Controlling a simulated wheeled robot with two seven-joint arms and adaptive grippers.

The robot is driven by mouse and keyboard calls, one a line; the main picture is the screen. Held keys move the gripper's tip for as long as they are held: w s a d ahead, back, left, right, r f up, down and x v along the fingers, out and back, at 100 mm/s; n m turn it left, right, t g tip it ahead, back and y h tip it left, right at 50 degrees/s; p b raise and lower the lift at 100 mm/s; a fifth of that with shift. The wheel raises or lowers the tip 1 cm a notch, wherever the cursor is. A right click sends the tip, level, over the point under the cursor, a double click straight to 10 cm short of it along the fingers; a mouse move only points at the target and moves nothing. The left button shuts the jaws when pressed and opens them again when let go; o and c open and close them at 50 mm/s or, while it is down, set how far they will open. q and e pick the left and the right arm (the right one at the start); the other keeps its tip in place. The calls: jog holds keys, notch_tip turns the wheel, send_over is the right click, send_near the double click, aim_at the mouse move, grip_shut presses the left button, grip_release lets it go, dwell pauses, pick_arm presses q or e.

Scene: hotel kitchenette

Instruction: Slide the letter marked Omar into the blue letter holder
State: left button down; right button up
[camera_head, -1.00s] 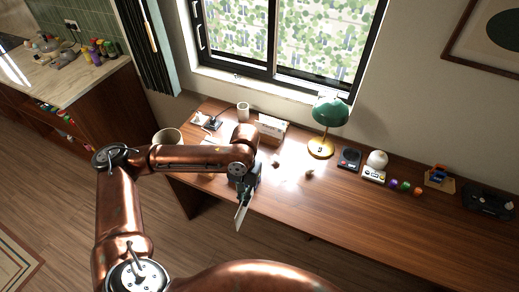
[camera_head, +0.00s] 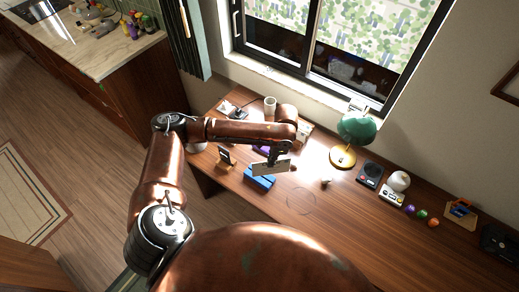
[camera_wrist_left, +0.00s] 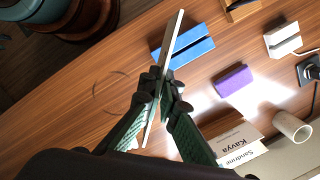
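My left gripper (camera_head: 279,157) is shut on a thin white letter (camera_head: 268,168). The letter's name cannot be read. In the left wrist view the gripper (camera_wrist_left: 161,92) pinches the letter (camera_wrist_left: 174,35), seen nearly edge-on. The blue letter holder (camera_head: 259,182) lies on the desk just below and behind the letter in the head view, partly covered by it. In the left wrist view the blue holder (camera_wrist_left: 194,50) shows its dark slot, and the letter's far end overlaps it in the picture. I cannot tell whether they touch. My right gripper is not in view.
A purple holder (camera_wrist_left: 233,80), a white block (camera_wrist_left: 283,40) and a cup (camera_wrist_left: 292,127) stand nearby. A wooden stand (camera_head: 226,164) is left of the blue holder. The desk front (camera_head: 300,200) is clear.

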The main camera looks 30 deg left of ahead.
pick_arm(q)
jog(key=w+a+f+m+t+p, duration=0.1)
jog(key=w+a+f+m+p, duration=0.1)
jog(key=a+f+m+p, duration=0.45)
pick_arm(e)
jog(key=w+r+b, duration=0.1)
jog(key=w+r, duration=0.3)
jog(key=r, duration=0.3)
pick_arm(q)
notch_tip(320, 180, down, 8)
jog(key=m+b, duration=0.2)
jog(key=b, duration=0.9)
jog(key=shift+r, duration=0.15)
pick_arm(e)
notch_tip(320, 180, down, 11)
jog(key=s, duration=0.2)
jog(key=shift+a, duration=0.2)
pick_arm(q)
jog(key=shift+w, duration=0.1)
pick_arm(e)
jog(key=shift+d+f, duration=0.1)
